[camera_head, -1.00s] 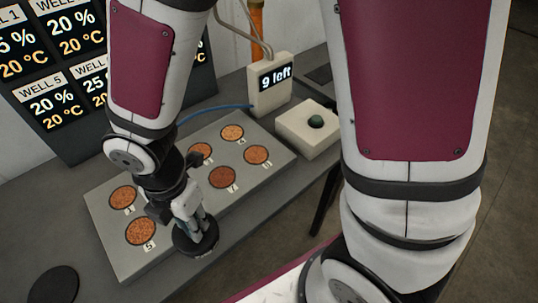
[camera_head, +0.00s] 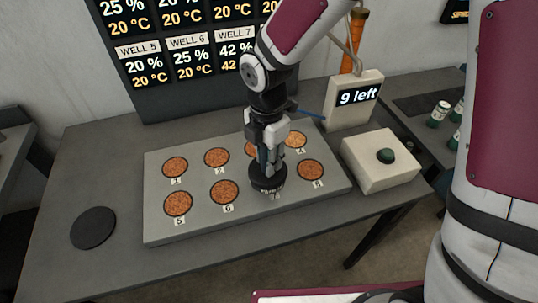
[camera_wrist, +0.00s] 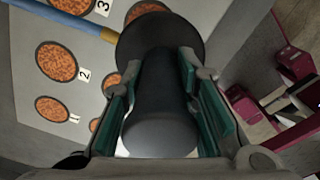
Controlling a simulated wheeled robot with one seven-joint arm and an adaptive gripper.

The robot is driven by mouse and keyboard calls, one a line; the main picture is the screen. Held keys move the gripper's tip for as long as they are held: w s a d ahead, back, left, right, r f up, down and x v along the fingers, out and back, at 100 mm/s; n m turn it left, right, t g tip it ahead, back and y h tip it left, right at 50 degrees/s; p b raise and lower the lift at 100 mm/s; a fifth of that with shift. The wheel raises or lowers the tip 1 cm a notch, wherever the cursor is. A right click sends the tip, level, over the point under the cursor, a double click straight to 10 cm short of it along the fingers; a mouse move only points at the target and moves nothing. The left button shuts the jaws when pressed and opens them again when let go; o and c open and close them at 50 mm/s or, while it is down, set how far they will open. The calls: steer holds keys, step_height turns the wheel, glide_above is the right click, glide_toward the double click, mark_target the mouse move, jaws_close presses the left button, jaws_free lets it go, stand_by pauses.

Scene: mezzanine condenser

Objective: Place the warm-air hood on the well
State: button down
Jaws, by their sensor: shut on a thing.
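The warm-air hood (camera_head: 268,184) is a dark, round-based piece with a cylindrical grip. My gripper (camera_head: 267,162) is shut on that grip, and the hood is upright at well 7 in the front row of the grey block (camera_head: 160,226). The hood covers well 7; only its label shows in front. I cannot tell whether the hood rests on the block or is slightly above it. In the wrist view, the hood's dark cylinder (camera_wrist: 160,100) lies between the green finger pads, with its wider disc beyond.
Brown-filled wells surround the hood, including well 6 (camera_head: 223,192) and well 8 (camera_head: 311,170). A display box (camera_head: 356,98) reads "9 left". A green button box (camera_head: 380,165) stands right. A black disc (camera_head: 93,228) lies left. The wall board (camera_head: 190,50) shows 42 % for WELL 7.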

steer(key=shift+w+d+f, duration=0.15)
steer(key=shift+w, duration=1.05)
steer(key=shift+f, duration=1.7)
steer(key=shift+f, duration=0.1)
steer(key=c, duration=1.3)
jaws_free()
